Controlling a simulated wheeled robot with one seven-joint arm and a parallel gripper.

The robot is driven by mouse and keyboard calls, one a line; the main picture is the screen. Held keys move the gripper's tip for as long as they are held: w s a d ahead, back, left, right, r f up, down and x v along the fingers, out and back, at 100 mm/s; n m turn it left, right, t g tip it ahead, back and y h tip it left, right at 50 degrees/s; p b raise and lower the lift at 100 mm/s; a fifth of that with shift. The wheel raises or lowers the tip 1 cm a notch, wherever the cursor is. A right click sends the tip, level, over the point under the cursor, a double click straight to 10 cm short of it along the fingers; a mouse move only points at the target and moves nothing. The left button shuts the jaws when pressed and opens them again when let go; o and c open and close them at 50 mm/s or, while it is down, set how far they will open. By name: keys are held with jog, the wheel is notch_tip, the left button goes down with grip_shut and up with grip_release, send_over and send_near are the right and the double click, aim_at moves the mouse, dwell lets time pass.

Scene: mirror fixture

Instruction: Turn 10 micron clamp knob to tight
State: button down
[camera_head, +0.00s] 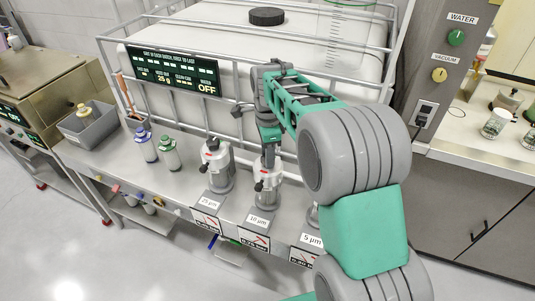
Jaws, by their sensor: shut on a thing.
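The 10 micron filter housing (268,196) is a grey and white canister standing behind the "10 µm" label (259,220) on the steel bench. A dark knob-like part (258,187) sticks out at its left front. My gripper (269,160) points down at the top of this housing and is shut on the clamp knob there. The fingers cover most of that knob, so its turn position cannot be told. A red detail shows beside the fingers.
The 25 µm housing (216,170) stands close on the left. The 5 µm housing is mostly hidden behind my arm. Bottles (168,154) stand further left. A caged white tank (230,100) is behind. A control column (440,75) is at right.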

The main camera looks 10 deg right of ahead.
dwell(0.3)
jog(key=c, duration=0.9)
grip_release()
notch_tip(320, 180, up, 8)
jog(key=shift+f+b, duration=0.1)
jog(key=shift+b, duration=0.35)
jog(key=s+f+n+t, duration=0.1)
jog(key=s+n, duration=0.5)
jog(key=s+f+n+t, duration=0.1)
jog(key=s+f+n, duration=0.1)
jog(key=s+n, duration=0.4)
jog(key=s+f+n+t, duration=0.1)
jog(key=s+f+n, duration=0.1)
jog(key=s+n, duration=0.4)
jog(key=shift+s+t, duration=0.3)
jog(key=shift+s, duration=0.8)
